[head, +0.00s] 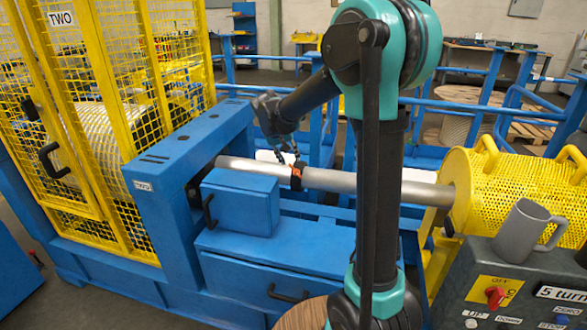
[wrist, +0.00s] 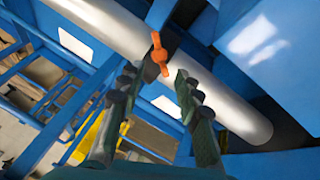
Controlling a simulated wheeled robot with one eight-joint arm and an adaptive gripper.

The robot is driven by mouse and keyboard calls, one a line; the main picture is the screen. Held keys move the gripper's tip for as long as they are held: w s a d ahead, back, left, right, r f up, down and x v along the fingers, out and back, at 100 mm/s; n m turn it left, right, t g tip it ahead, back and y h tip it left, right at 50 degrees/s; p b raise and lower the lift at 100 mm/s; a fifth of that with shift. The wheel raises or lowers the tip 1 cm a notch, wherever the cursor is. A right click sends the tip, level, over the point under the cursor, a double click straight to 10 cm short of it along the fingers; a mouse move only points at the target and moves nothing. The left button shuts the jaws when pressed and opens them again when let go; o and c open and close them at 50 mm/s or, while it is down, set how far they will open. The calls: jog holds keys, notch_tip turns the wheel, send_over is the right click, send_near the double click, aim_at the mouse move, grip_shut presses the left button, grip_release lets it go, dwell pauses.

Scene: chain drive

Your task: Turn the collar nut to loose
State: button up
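The collar nut is a small orange winged piece (wrist: 158,55) on a dark collar (wrist: 184,50) around a grey metal shaft (wrist: 225,100). In the head view the nut (head: 298,172) shows as a bit of orange on the shaft (head: 340,181), just right of the blue box. My gripper (wrist: 157,78) is open, with its dark fingers apart. In the wrist view the nut lies just past the fingertips, roughly centred between them. In the head view my gripper (head: 287,158) hangs just above the collar. I cannot tell whether a finger touches the nut.
A blue box with a handle (head: 240,201) stands close left of the collar. A yellow mesh guard (head: 510,190) covers the shaft's right end. A yellow cage (head: 95,110) is at left. A grey mug (head: 525,228) stands on the control panel (head: 490,265) at lower right.

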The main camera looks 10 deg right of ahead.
aim_at(295, 171)
jog(key=x, duration=0.7)
jog(key=shift+c, duration=0.2)
